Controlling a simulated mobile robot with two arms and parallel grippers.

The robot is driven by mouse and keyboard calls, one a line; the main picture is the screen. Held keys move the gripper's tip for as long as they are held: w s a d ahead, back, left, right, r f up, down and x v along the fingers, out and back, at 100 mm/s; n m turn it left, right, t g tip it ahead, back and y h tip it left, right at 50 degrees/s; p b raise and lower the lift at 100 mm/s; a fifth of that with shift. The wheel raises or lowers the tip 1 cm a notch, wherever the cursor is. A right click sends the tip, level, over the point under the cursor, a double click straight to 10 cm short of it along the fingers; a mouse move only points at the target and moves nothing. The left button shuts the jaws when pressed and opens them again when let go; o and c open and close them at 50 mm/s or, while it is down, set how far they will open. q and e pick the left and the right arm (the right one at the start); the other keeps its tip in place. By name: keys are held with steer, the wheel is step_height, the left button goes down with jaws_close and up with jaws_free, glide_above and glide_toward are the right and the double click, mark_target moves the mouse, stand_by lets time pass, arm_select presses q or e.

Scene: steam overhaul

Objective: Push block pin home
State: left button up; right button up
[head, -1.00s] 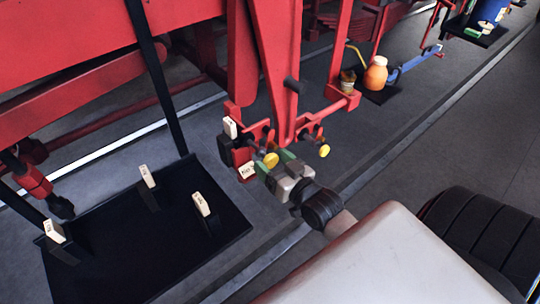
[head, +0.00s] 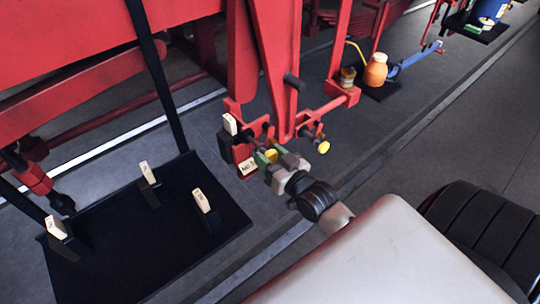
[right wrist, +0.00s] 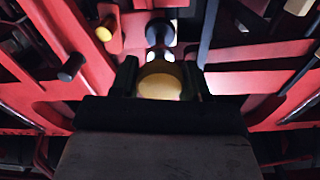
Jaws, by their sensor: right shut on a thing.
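The block pin, with a round yellow head (head: 271,155), sits at the red bracket (head: 243,151) at the foot of the red hanger in the head view. How deep the pin sits cannot be told. My left gripper is not in view.
A second yellow-ended pin (head: 323,147) stands close to the right of my gripper. A cream tag (head: 247,168) hangs to its left. A black tray (head: 115,270) with tagged holders lies at lower left. An orange jar (head: 376,69) stands farther back.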

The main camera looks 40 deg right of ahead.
mark_target(262, 149)
steer(key=w, duration=0.4)
steer(key=shift+w+a+r, duration=0.1)
steer(key=shift+w+a, duration=0.1)
steer(key=shift+w, duration=0.15)
steer(key=shift+s, duration=0.1)
steer(key=o, duration=1.1)
steer(key=shift+c, duration=0.2)
steer(key=shift+o, duration=1.2)
steer(key=shift+w, duration=0.25)
